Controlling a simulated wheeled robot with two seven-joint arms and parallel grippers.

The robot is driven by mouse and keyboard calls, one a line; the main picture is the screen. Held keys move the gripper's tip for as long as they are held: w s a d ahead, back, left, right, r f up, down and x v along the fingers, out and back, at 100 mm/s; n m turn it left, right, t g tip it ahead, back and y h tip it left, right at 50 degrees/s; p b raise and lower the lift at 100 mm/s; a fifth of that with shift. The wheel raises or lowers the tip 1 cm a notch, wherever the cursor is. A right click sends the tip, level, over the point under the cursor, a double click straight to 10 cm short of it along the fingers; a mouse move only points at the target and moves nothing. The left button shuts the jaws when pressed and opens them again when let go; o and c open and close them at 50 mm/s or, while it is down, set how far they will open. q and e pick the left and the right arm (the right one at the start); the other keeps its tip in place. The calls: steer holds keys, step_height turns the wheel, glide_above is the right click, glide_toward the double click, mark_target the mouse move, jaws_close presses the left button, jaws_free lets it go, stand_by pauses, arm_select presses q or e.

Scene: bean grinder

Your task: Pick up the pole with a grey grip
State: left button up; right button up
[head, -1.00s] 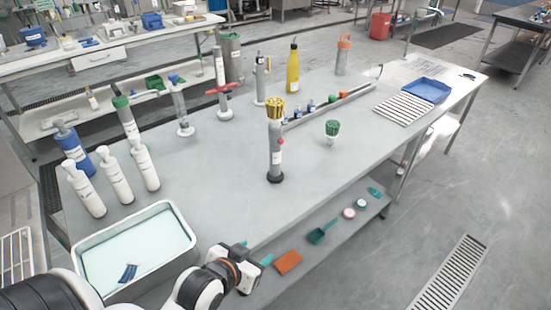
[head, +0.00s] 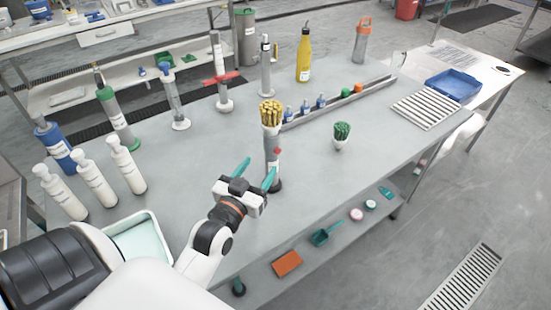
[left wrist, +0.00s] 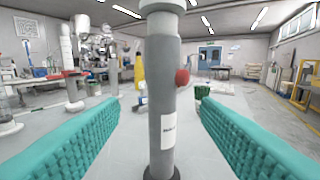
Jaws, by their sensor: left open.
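An upright grey cylinder (head: 272,153) with a dark base, a red knob and a white label stands on the table, with a cup of yellow sticks on top. It may be the pole with a grey grip, but I cannot tell for sure. My left gripper (head: 255,173) is open just in front of it. In the left wrist view the grey cylinder (left wrist: 163,95) stands upright between the two teal fingers (left wrist: 160,140), apart from both. Another upright pole with a grey upper part (head: 265,68) stands farther back. My right gripper is not in view.
A green-topped cup (head: 341,136) stands right of the cylinder. A rail (head: 340,106) with small bottles runs behind it. White pump bottles (head: 126,165) and a white tub (head: 146,240) are at left. A yellow bottle (head: 304,58) is at the back.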

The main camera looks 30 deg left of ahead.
mark_target(268, 155)
arm_select(q)
steer(key=w, duration=0.4)
steer(key=shift+a+p, duration=0.25)
steer(key=shift+p, duration=0.1)
steer(key=shift+w, duration=0.25)
steer(key=shift+w+a+p, duration=0.1)
steer(key=shift+w+p, duration=0.25)
steer(key=shift+w, duration=0.5)
steer(key=w, duration=0.3)
steer(key=shift+w+a+f+p, duration=0.15)
steer(key=shift+a+p, duration=0.05)
steer(key=shift+p, duration=0.1)
steer(key=shift+w, duration=0.15)
steer(key=shift+c, duration=1.2)
jaws_close()
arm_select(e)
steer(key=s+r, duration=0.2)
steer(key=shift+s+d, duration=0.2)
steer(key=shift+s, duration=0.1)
